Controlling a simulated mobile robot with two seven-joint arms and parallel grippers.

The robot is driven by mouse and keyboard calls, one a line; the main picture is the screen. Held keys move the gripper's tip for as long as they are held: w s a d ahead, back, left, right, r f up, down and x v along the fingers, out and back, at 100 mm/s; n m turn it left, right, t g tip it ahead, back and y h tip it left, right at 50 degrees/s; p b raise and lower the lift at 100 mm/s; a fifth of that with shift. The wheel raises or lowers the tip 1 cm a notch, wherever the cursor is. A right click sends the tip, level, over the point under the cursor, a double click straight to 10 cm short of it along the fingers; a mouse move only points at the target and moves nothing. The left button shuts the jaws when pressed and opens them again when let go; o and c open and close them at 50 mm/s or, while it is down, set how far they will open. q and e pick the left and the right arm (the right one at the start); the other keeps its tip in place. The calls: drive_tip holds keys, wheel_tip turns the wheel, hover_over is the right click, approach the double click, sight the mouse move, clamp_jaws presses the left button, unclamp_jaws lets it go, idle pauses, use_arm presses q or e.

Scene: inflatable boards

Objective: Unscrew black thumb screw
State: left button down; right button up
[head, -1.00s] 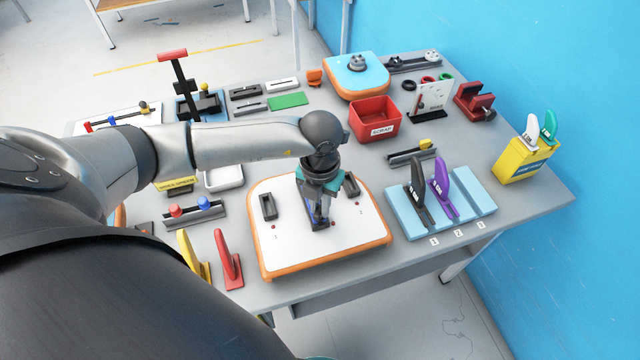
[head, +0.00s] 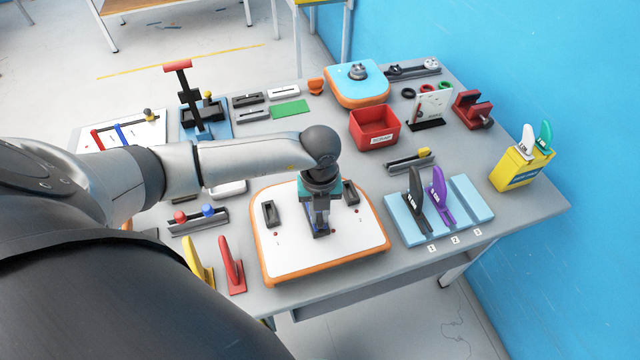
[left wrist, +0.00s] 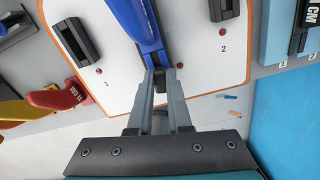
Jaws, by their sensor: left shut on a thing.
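The white board with an orange rim (head: 342,255) lies flat at the table's front. A blue fin (left wrist: 140,22) stands at its middle and is mostly hidden behind my gripper in the head view. My left gripper (head: 318,228) reaches down over the fin's front end. In the left wrist view its fingertips (left wrist: 160,76) are closed on the small black thumb screw (left wrist: 160,82) at the fin's end. The fingers hide most of the screw, so its seating cannot be told. My right gripper is not in view.
Black side fin boxes (head: 270,213) flank the fin. To the right is a light-blue rack (head: 474,196) with a black and a purple fin. Yellow and red fins (head: 231,264) stand at left. A red bin (head: 374,128) and a blue-topped board (head: 358,88) are behind.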

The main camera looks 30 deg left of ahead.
sight(319, 217)
use_arm(q)
drive_tip(key=shift+n, duration=0.3)
drive_tip(key=shift+s+n+p, duration=0.15)
drive_tip(key=shift+n+p, duration=0.5)
drive_tip(key=shift+n, duration=0.35)
drive_tip(key=c, duration=0.8)
unclamp_jaws()
drive_tip(key=shift+o, duration=0.2)
wheel_tip(319, 217, up, 15)
drive_tip(key=shift+b, duration=0.3)
drive_tip(key=shift+r, duration=0.1)
